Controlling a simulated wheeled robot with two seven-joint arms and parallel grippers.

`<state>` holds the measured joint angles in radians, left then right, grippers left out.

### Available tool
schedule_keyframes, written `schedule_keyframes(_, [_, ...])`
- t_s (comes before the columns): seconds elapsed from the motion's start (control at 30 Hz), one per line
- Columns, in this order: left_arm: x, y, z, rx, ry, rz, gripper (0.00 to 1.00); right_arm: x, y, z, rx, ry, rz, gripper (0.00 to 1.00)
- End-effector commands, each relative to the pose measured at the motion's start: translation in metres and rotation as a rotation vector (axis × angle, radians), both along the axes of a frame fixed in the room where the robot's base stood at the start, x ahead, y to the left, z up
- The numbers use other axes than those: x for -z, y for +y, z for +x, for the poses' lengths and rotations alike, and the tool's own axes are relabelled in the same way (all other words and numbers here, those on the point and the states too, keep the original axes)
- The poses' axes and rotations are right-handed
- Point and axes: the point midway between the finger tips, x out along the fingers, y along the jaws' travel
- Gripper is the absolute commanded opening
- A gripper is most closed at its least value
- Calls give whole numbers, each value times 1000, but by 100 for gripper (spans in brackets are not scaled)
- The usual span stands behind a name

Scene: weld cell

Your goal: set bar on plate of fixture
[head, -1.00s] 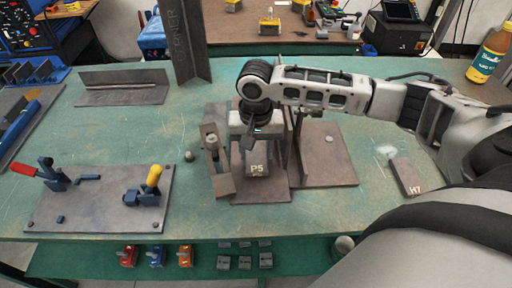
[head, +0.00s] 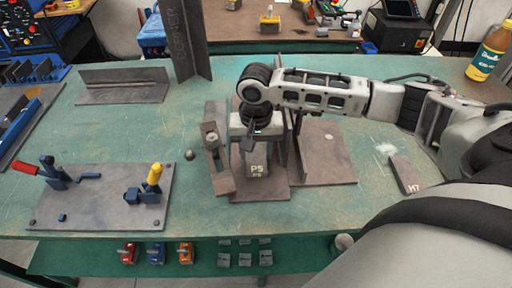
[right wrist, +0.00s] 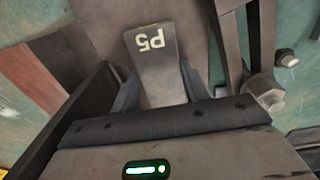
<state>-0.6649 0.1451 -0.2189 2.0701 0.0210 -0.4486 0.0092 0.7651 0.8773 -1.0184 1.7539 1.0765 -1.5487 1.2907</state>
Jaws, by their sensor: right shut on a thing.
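My right gripper (head: 255,142) points down over the fixture and is shut on a grey bar (head: 257,169) marked P5. In the right wrist view the bar (right wrist: 152,55) sits between the jaws, with its marked end sticking out. The bar is above the middle of the fixture's brown steel plate (head: 262,193); I cannot tell whether it touches. A clamp strap with a bolt (head: 212,145) stands just left of the bar. An upright steel wall (head: 299,145) stands just right of it. The bar's upper part is hidden by my gripper. My left gripper is out of view.
A flat piece marked H7 (head: 406,175) lies at the right. A plate with red and yellow toggle clamps (head: 100,198) lies at the left. Angle steel (head: 122,86) and a tall upright angle (head: 190,45) stand behind.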

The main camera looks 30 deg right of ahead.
Motion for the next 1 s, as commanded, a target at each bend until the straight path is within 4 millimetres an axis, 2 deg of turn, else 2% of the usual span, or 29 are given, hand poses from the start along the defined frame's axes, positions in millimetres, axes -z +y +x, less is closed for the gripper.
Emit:
schedule_keyframes(0.5, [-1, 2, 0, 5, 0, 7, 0, 2, 0, 1, 0, -3, 2, 0])
schedule_keyframes(0.53, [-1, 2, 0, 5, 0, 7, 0, 2, 0, 1, 0, -3, 2, 51])
schedule_keyframes(0.6, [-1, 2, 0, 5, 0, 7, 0, 2, 0, 1, 0, -3, 2, 70])
schedule_keyframes(1.0, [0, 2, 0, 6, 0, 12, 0, 0, 0, 0, 0, 0, 0, 71])
